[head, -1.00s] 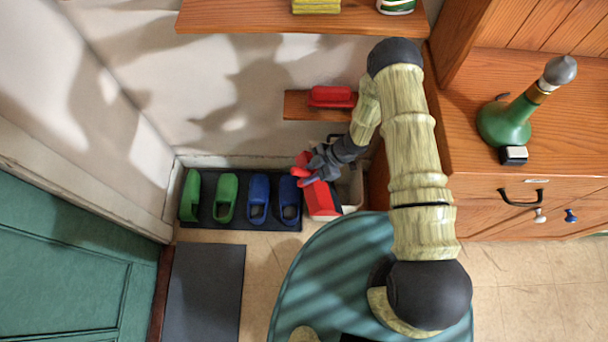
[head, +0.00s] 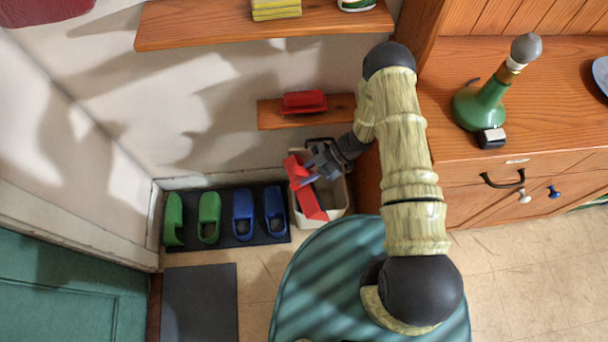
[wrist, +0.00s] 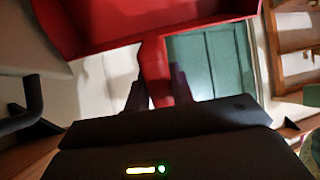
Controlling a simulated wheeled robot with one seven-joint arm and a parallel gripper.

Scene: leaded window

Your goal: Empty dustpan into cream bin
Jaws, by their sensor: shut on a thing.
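My gripper (head: 314,176) is shut on the red dustpan (head: 308,196) and holds it over the cream bin (head: 338,195). In the head view the dustpan looks steeply tilted, with its pan toward the bin's opening. In the wrist view the dustpan (wrist: 110,18) fills the top, and its handle runs down between my gripper's fingers (wrist: 155,92). The bin stands on the floor beside the wooden cabinet, and part of its inside is hidden by the dustpan and my gripper. I cannot see whether anything is in the dustpan.
A red brush-like item (head: 304,102) lies on a small shelf (head: 275,114) above the bin. Green and blue shoes (head: 243,215) stand on a dark mat left of it. A wooden cabinet (head: 480,205) stands right, bearing a green bottle-shaped object (head: 482,103).

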